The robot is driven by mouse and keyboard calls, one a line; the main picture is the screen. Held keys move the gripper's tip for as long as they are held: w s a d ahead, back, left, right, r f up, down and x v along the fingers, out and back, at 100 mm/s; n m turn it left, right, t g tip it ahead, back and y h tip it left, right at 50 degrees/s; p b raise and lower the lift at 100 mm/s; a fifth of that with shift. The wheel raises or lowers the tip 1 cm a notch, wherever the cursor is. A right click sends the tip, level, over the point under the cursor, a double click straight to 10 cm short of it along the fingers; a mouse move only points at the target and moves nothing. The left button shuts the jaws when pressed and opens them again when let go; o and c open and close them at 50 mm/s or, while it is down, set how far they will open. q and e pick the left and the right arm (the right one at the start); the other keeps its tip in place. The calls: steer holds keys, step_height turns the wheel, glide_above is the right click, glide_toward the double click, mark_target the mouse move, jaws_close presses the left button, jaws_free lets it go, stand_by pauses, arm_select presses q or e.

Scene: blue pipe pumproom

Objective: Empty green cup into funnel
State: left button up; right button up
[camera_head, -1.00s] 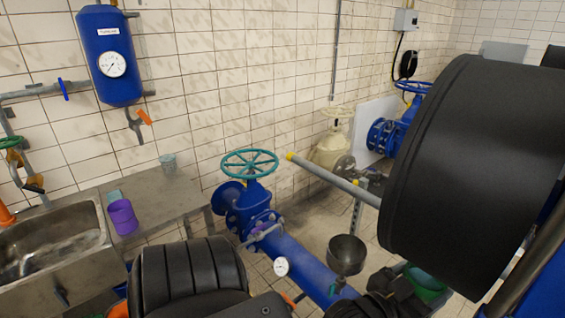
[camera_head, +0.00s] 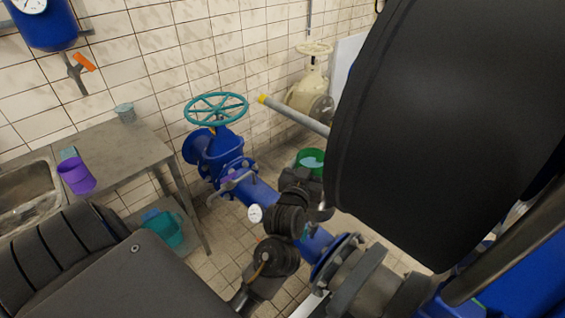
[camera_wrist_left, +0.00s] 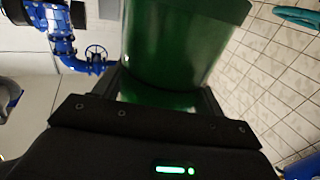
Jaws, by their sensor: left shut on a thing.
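The green cup (camera_head: 315,155) is near the middle of the head view, with pale blue contents showing inside its rim. My left gripper (camera_head: 304,180) is shut on the green cup, on its near side. The cup looks roughly upright and is off the floor. In the left wrist view the green cup (camera_wrist_left: 185,45) fills the top middle, between the dark fingers of the left gripper (camera_wrist_left: 160,92). I cannot make out the funnel now; my gripper or dark arm parts may hide it. My right gripper is out of view.
A blue pipe (camera_head: 262,196) with a gauge (camera_head: 255,213) and teal-wheeled valve (camera_head: 216,108) runs beside my left wrist. A yellow-tipped grey bar (camera_head: 295,115) reaches in behind the cup.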

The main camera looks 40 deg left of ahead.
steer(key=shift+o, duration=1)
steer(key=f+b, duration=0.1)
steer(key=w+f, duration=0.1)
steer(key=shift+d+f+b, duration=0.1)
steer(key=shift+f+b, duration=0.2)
steer(key=shift+b, duration=0.1)
arm_select(q)
steer(key=w+a+f+n+g+y+b, duration=0.1)
steer(key=w+a+f+n+g+y, duration=0.2)
steer(key=a, duration=0.4)
steer(key=w+a+f+n+g+y+b, duration=0.1)
steer(key=w+a+f+n+g+y, duration=0.3)
steer(key=a+f+y, duration=0.3)
steer(key=shift+a+f+n+g+y, duration=0.2)
steer(key=shift+f+n+g+y, duration=0.15)
steer(key=shift+n+g, duration=0.45)
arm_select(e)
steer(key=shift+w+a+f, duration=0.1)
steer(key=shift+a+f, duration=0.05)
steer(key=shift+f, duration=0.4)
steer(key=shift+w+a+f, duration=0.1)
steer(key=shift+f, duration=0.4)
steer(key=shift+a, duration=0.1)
